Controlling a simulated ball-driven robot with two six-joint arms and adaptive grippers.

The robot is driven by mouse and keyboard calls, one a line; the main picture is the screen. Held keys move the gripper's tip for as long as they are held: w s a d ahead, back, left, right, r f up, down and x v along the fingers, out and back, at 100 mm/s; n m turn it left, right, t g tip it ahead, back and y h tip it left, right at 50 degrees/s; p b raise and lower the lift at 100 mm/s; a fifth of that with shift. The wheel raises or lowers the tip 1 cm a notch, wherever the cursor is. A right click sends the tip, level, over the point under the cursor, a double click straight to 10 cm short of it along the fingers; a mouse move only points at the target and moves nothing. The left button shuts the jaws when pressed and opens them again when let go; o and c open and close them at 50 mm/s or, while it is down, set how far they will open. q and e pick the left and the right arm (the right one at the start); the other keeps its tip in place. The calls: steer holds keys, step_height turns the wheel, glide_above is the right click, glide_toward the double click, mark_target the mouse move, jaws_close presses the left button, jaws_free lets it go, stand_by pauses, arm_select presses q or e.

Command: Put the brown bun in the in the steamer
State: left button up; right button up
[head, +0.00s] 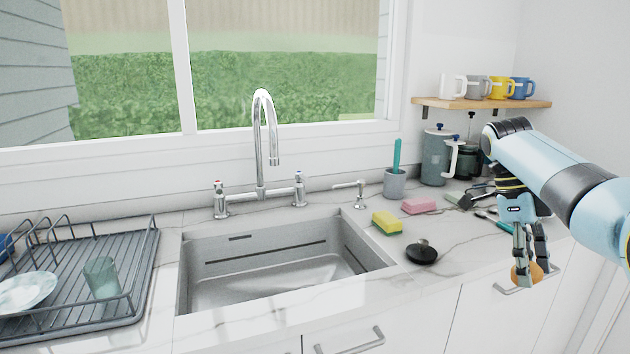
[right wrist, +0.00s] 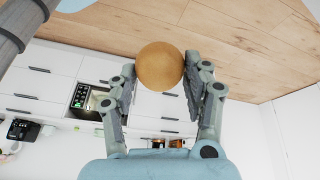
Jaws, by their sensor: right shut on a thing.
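The brown bun (head: 527,274) is round and orange-brown. My right gripper (head: 530,262) is shut on it and holds it in the air in front of the counter's right end, at about the height of the cabinet handles. In the right wrist view the bun (right wrist: 160,67) sits between the two fingertips of the right gripper (right wrist: 160,80). My left gripper is in neither view. I see no steamer that I can make out in either view.
A sink (head: 275,270) with a tall faucet (head: 262,150) is in the middle of the counter. A dish rack (head: 75,285) stands at left. Sponges (head: 387,223), a black lid-like item (head: 421,251) and a grey jug (head: 436,160) are at right. Mugs (head: 500,88) stand on a shelf.

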steer(key=f+b, duration=0.1)
steer(key=f, duration=0.1)
steer(key=f+b, duration=0.2)
steer(key=shift+w, duration=0.2)
arm_select(q)
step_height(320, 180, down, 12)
steer(key=b, duration=0.8)
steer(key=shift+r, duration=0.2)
arm_select(e)
step_height(320, 180, down, 8)
steer(key=shift+f, duration=0.25)
